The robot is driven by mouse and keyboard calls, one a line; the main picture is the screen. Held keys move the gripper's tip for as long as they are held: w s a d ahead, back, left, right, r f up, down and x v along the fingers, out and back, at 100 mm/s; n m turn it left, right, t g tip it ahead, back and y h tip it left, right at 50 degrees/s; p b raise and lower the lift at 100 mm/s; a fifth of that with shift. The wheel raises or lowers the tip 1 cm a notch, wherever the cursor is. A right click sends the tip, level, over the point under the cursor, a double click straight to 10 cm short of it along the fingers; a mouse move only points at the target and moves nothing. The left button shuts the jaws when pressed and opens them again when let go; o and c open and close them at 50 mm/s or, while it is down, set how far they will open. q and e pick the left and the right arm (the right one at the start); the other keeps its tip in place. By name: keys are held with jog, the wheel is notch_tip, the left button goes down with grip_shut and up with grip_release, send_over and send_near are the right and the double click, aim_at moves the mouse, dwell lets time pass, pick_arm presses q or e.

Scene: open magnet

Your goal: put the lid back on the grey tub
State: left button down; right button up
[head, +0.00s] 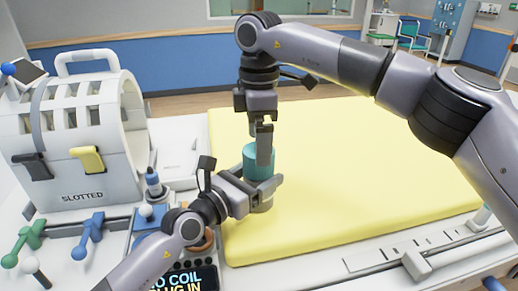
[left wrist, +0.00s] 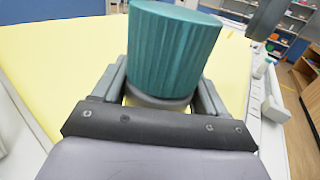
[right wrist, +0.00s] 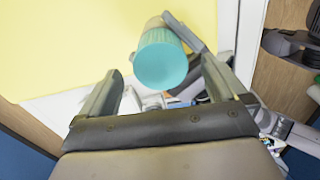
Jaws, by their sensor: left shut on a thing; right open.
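The teal ribbed lid (head: 257,160) sits on top of the grey tub (head: 262,206), with no gap visible in the left wrist view, where the lid (left wrist: 172,50) stands over the tub's grey rim (left wrist: 158,102). Whether it is fully seated I cannot tell. My left gripper (head: 268,187) is shut on the tub from the side, below the lid. My right gripper (head: 263,150) points down from above and is open. In the right wrist view the lid's round top (right wrist: 161,64) shows near and between its spread fingertips (right wrist: 162,65); contact is not clear. The tub is mostly hidden there.
The tub is over the near left part of a yellow mat (head: 370,160). A white slotted scanner model (head: 75,130) stands at the left, with green and blue knobs (head: 88,232) before it. The mat is clear to the right, below my right arm.

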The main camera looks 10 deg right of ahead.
pick_arm(q)
jog(key=shift+r, duration=0.2)
pick_arm(e)
notch_tip(320, 180, up, 9)
jog(key=shift+f, duration=0.1)
pick_arm(q)
grip_release()
jog(key=shift+f, duration=0.1)
jog(key=shift+a, duration=0.1)
jog(key=shift+s+a, duration=0.2)
jog(key=p+v, duration=0.1)
jog(key=v, duration=0.4)
jog(key=shift+s+a, duration=0.4)
jog(key=shift+a, duration=0.2)
pick_arm(e)
jog(key=shift+r, duration=0.55)
